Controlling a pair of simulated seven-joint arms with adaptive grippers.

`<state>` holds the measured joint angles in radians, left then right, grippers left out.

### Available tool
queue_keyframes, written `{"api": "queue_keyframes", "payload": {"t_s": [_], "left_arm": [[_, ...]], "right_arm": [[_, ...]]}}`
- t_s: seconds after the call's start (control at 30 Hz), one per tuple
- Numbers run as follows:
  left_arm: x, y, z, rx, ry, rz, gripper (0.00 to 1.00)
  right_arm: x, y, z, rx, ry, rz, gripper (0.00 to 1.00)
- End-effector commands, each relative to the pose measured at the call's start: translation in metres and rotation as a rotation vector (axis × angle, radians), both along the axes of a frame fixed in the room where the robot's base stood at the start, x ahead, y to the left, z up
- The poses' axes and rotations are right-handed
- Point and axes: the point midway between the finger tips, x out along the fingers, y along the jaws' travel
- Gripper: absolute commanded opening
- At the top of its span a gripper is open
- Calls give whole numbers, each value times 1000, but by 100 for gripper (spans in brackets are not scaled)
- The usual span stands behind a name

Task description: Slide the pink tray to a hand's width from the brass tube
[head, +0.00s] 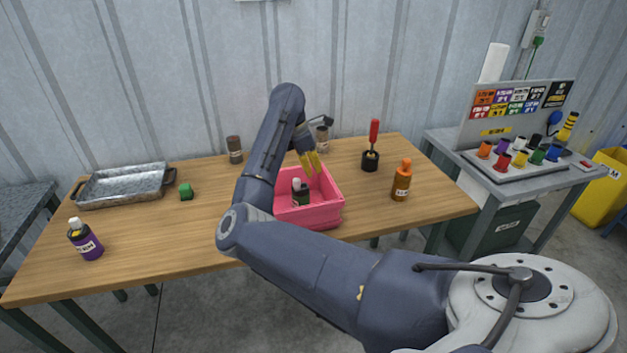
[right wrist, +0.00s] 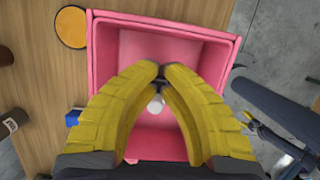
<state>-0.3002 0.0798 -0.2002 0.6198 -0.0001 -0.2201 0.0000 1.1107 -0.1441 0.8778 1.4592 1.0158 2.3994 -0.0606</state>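The pink tray (head: 320,213) is a deep rectangular box near the table's front edge. It holds a dark bottle with a pale cap (head: 298,190). In the right wrist view the tray (right wrist: 215,28) lies under my fingers. My right gripper (head: 312,163) has yellow fingers that point down at the tray's back part. Their tips (right wrist: 161,72) meet, with nothing clearly held between them. I cannot tell whether they touch the tray. No clear brass tube can be picked out; brownish upright cylinders stand at the back (head: 235,150) and behind my gripper (head: 322,139). My left gripper is out of sight.
An orange bottle (head: 401,181) and a black holder with a red-handled tool (head: 371,160) stand right of the tray.

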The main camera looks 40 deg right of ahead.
Motion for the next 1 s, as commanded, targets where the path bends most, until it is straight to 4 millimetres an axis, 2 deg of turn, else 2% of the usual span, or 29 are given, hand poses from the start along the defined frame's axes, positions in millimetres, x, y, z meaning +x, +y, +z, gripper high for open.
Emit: {"api": "queue_keyframes", "payload": {"t_s": [0.3,0.53,0.73,1.0], "left_arm": [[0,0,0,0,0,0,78],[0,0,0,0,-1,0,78],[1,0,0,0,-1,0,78],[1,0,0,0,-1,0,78]], "right_arm": [[-7,-14,-45,-2,8,0,0],[-9,-21,-73,-3,7,0,0],[-10,-25,-85,-3,6,1,0],[-10,-26,-89,-3,4,0,0]]}}
